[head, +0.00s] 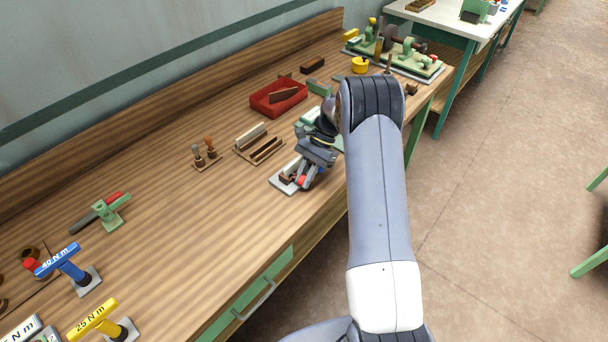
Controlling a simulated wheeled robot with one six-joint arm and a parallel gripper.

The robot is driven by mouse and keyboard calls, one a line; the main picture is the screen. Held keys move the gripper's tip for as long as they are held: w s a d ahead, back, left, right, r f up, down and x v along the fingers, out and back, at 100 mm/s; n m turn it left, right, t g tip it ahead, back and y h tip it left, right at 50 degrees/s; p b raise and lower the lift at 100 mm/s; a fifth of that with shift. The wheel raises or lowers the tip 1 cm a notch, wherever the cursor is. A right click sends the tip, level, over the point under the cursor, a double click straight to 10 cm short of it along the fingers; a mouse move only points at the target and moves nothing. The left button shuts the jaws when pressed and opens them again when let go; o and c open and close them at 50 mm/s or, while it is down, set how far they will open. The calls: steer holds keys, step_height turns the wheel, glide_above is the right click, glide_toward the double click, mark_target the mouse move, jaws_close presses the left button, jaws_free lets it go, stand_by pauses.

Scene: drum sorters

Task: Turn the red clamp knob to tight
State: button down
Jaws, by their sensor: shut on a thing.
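The small fixture with a pale base plate (284,187) sits near the front edge of the wooden bench. A small red part (302,180), which looks like the red clamp knob, shows at the fixture, right at my fingertips. My gripper (306,173) reaches down over the fixture and is shut on this red knob. The fingers hide most of the knob and much of the fixture. The knob's turn angle and any marks for tight cannot be made out.
A red tray (279,97) and a wooden rack (258,146) stand behind the fixture. Blue (62,261) and yellow (97,319) torque handles stand at the near left. The bench middle is clear.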

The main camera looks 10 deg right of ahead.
steer(key=shift+d+f+g+y, duration=0.1)
steer(key=shift+g+y, duration=0.3)
steer(key=shift+y, duration=0.1)
steer(key=c, duration=1.4)
jaws_free()
steer(key=b+v, duration=0.1)
steer(key=v, duration=1)
steer(key=shift+f, duration=0.1)
steer(key=shift+f, duration=0.1)
steer(key=p+x, duration=0.1)
steer(key=x, duration=0.9)
steer(key=shift+s+a+f, duration=0.1)
steer(key=shift+s+a, duration=0.1)
steer(key=shift+a, duration=0.15)
